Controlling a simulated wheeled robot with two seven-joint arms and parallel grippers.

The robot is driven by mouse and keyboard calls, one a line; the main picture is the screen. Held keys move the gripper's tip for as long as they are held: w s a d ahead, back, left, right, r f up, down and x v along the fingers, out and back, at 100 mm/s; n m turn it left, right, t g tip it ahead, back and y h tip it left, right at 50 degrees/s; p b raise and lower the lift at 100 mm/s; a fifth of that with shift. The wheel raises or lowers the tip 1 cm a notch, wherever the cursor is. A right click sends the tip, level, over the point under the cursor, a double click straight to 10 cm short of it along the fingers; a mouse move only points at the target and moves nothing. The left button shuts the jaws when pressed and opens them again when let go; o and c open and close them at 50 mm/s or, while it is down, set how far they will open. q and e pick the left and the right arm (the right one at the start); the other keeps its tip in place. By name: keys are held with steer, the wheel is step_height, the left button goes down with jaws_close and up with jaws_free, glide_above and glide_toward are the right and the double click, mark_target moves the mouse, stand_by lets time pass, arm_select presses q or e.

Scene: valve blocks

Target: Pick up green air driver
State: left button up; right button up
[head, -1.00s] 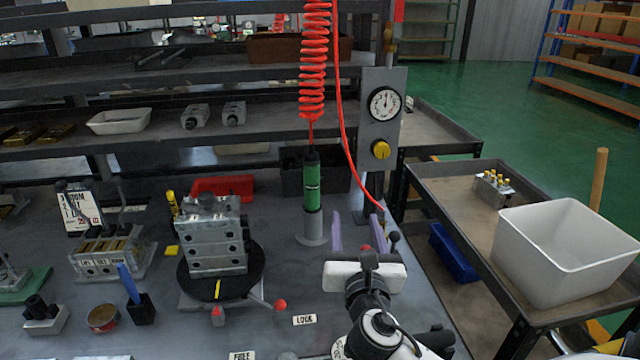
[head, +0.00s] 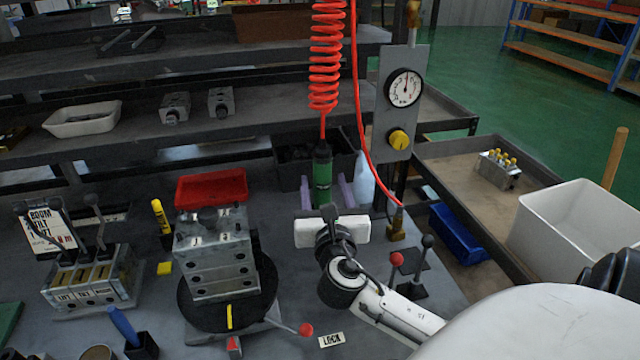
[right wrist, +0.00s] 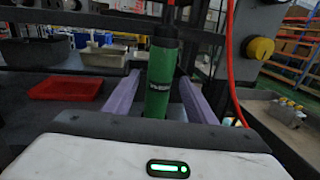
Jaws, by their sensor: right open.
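The green air driver (head: 322,172) hangs upright, black at its top, below a coiled red hose (head: 326,60). Its lower end is hidden behind my right gripper's white body in the head view. My right gripper (head: 326,184) is open, its two purple fingers pointing away toward the driver, one on each side of it. In the right wrist view the green driver (right wrist: 160,78) stands upright between the purple fingers of the right gripper (right wrist: 159,88), with a gap on both sides. My left gripper is not in view.
A valve block (head: 214,262) sits on a round black turntable to the left. A red tray (head: 211,188) lies behind it. A gauge panel (head: 399,105) and a straight red hose (head: 359,120) stand close on the right. A white bin (head: 570,232) is farther right.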

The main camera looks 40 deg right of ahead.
steer(key=x, duration=0.6)
steer(key=shift+r+p, duration=0.3)
steer(key=shift+a, duration=0.1)
jaws_close()
steer(key=shift+r, duration=0.2)
